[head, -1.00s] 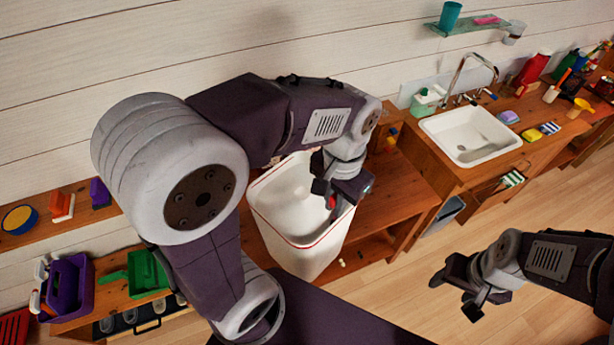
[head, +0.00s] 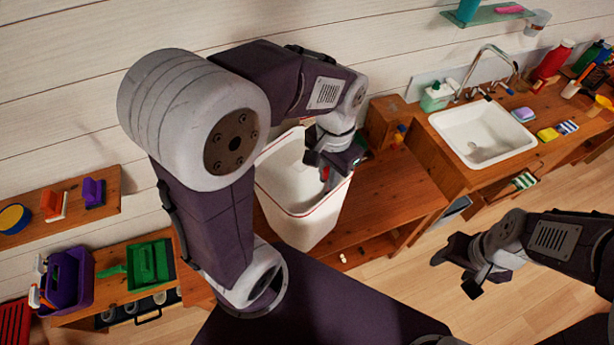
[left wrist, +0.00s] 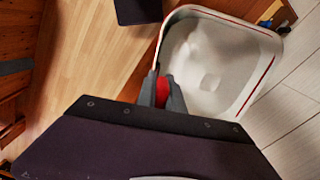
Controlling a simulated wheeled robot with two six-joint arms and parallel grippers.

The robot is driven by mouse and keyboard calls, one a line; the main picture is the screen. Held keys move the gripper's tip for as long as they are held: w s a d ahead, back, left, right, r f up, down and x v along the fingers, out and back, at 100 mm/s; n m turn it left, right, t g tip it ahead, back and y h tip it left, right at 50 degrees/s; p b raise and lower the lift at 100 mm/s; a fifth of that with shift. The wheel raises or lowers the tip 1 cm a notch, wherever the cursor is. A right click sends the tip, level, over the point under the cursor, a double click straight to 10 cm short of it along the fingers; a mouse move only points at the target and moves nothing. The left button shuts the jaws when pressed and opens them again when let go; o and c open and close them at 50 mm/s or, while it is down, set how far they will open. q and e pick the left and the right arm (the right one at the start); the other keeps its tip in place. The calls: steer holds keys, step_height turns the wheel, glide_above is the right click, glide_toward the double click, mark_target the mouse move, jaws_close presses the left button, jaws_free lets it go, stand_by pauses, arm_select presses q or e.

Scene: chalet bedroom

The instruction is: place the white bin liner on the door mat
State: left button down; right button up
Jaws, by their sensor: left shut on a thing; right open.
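The white bin liner (head: 283,176) is a deep, empty white tub with a thin red line around its rim. It also shows in the left wrist view (left wrist: 205,60), seen from above. My left gripper (head: 329,172) is shut on its rim at the near right side, with a small red piece between the fingers (left wrist: 163,91). Whether the liner's base touches anything is unclear. My right gripper (head: 462,270) is open and empty over the floor at the right. I cannot make out a door mat in either view.
A wooden bench (head: 400,190) stands behind and right of the liner, with a white sink (head: 480,130) farther right. At the left are a purple caddy (head: 68,280) and a green tray (head: 150,265). Bare wooden floor (head: 400,290) lies at lower right.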

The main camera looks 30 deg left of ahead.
arm_select(q)
steer(key=w+a+f+p, duration=0.2)
steer(key=w+a+f, duration=0.1)
steer(key=a+f, duration=0.4)
step_height(320, 180, down, 2)
steer(key=shift+w+a+f, duration=0.15)
steer(key=shift+w+a, duration=0.1)
steer(key=shift+w, duration=0.15)
steer(key=c, duration=1.5)
jaws_free()
steer(key=shift+s, duration=0.1)
steer(key=shift+o, duration=0.2)
